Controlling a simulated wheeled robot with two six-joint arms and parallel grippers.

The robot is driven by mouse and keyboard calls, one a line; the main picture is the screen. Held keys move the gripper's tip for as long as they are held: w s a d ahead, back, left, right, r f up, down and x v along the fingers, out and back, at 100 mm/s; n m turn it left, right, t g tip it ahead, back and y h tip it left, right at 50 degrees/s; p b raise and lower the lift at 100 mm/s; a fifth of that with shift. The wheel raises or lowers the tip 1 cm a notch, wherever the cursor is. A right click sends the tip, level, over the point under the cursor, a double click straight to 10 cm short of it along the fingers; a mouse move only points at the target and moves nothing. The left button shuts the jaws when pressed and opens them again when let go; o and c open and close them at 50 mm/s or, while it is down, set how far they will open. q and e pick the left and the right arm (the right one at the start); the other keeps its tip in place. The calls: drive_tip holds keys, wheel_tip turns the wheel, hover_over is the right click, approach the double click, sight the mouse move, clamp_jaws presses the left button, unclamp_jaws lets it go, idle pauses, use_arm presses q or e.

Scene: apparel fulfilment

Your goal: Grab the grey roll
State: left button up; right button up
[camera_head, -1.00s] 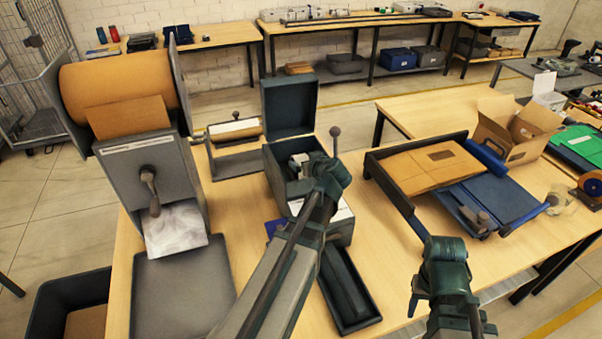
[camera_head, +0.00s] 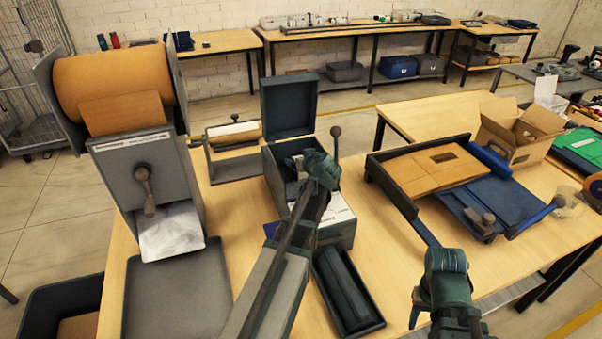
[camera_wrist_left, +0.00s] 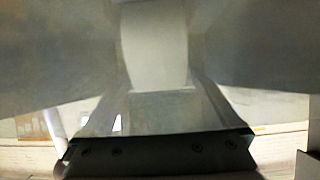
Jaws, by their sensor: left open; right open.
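I cannot pick out a grey roll with certainty. A pale grey, roll-like shape (camera_wrist_left: 155,45) stands close in front of the camera in the left wrist view, blurred. A dark grey box (camera_head: 290,118) with its lid raised stands mid-table in the head view. My left gripper (camera_head: 297,170) is at the box's opening, open, its fingers mostly hidden by my wrist. Whether it touches anything inside cannot be told. My right gripper (camera_head: 419,303) is open and empty over the table's front right, apart from everything.
A dispenser with a large brown roll (camera_head: 115,82) stands left. A narrow dark tray (camera_head: 372,318) lies before the box. A cardboard piece (camera_head: 425,170) and blue roll (camera_head: 488,160) lie right.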

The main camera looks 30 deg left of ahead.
use_arm(q)
drive_tip(key=c, duration=1.5)
drive_tip(key=shift+o, duration=0.2)
drive_tip(key=shift+r, duration=0.1)
